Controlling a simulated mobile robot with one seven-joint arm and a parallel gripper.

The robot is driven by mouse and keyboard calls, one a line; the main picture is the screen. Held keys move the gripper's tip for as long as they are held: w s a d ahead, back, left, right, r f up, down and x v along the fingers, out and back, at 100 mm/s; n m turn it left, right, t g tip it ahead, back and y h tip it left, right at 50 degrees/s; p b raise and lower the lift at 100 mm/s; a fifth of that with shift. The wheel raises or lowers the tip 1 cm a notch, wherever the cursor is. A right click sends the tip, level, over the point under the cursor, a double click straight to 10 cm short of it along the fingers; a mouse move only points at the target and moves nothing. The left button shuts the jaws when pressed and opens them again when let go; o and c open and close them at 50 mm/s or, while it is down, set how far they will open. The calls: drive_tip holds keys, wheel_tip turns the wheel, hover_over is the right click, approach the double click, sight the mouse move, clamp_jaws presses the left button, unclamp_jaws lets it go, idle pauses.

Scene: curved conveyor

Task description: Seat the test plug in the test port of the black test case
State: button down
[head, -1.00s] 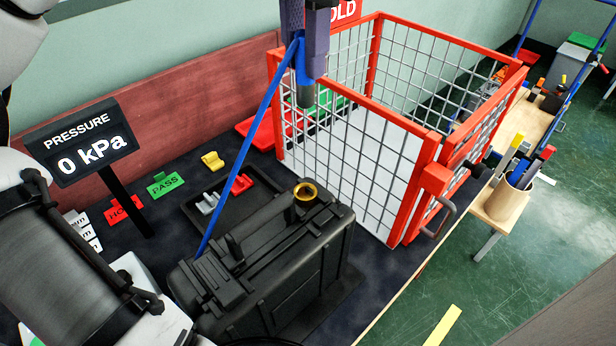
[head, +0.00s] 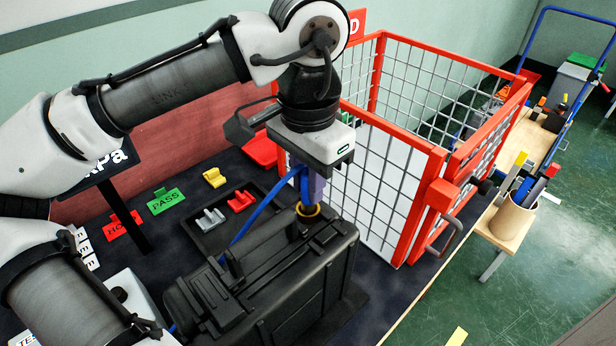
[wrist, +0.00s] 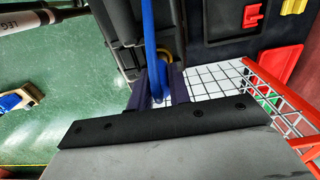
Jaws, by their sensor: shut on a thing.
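The black test case (head: 290,275) stands on the dark bench top, and part of it shows in the wrist view (wrist: 120,25). Its test port, a brass ring (head: 307,214), is on the lid near the right end. My gripper (head: 314,192) is directly over the port, with its purple fingers shut on the test plug. The plug's blue hose (head: 258,212) runs down behind the case handle, and it shows between the fingers in the wrist view (wrist: 150,45). The plug's lower end is at the ring, largely hidden; I cannot tell whether it is fully seated.
A red mesh cage (head: 400,170) stands close on the right of the case. A black tray (head: 225,222) with grey and red clips lies behind the case, near a green PASS tag (head: 166,201). My arm partly covers the pressure display (head: 110,165).

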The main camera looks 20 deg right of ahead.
drive_tip(key=shift+f, duration=0.2)
drive_tip(key=c, duration=1.3)
unclamp_jaws()
drive_tip(key=shift+r, duration=0.15)
wheel_tip(320, 180, up, 12)
